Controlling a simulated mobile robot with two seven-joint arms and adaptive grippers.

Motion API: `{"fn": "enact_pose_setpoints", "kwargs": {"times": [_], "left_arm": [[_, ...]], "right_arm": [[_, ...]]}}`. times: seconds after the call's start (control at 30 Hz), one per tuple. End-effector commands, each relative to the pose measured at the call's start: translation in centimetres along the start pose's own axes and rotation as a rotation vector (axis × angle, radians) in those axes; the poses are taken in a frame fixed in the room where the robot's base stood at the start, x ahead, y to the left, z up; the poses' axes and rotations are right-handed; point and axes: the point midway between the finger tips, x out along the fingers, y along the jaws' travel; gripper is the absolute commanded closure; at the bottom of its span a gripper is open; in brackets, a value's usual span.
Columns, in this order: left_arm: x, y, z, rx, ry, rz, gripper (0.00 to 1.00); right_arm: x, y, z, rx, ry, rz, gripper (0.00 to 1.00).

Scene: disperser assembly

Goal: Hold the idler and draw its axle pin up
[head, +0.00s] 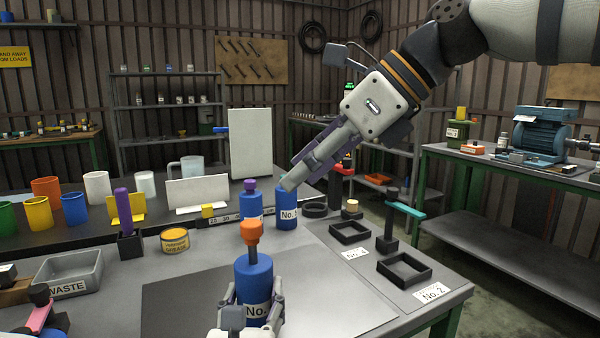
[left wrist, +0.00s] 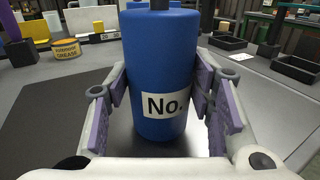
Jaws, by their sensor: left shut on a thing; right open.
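The blue idler (head: 255,278) stands upright on the dark mat, with a "No." label on its front. Its axle pin (head: 251,233) rises from the top as a dark shaft with an orange head. My left gripper (head: 253,300) is shut around the idler's sides, low in the head view. In the left wrist view the idler (left wrist: 162,75) stands between the two purple-padded fingers, and only the pin's dark shaft (left wrist: 160,4) shows at the top edge. My right gripper (head: 290,183) is open, higher and further right, and overlaps the top of another blue cylinder in the picture.
Two more blue cylinders (head: 287,215) (head: 250,207) stand behind the idler. A yellow grease tin (head: 175,241) and a grey waste bin (head: 70,272) are at left. Black square trays (head: 404,268) and a black stand with a teal arm (head: 405,209) are at right. The mat (head: 180,300) is otherwise clear.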

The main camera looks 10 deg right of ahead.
Motion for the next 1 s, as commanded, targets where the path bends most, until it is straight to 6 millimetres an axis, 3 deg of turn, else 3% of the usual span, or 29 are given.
{"fn": "enact_pose_setpoints", "kwargs": {"times": [0.03,0.1,0.13,0.47,0.57,0.83,1.0], "left_arm": [[0.0,0.0,-0.1,0.0,0.002,-0.001,0.47],[0.0,0.0,-0.1,0.0,0.002,-0.001,0.31],[0.0,0.0,-0.1,0.0,0.002,-0.001,0.28],[-0.3,-0.1,-0.1,0.0,0.001,-0.001,0.28],[-1.9,-0.1,-0.1,-0.001,0.003,-0.004,0.28],[-10.0,-0.1,-0.1,-0.003,0.006,-0.007,0.28],[-11.5,-0.2,-0.3,-0.005,0.009,-0.006,0.28]], "right_arm": [[0.1,0.0,0.0,0.0,0.0,0.0,0.54],[0.1,0.0,0.0,0.0,0.0,0.0,0.54],[0.1,0.0,0.0,0.0,0.0,0.0,0.54],[0.1,0.0,0.0,0.0,0.0,0.0,0.54],[0.1,0.0,0.0,0.0,0.0,0.0,0.54],[0.1,0.0,0.0,0.0,0.0,0.0,0.54],[0.1,0.0,0.0,0.0,0.0,0.0,0.54]]}}
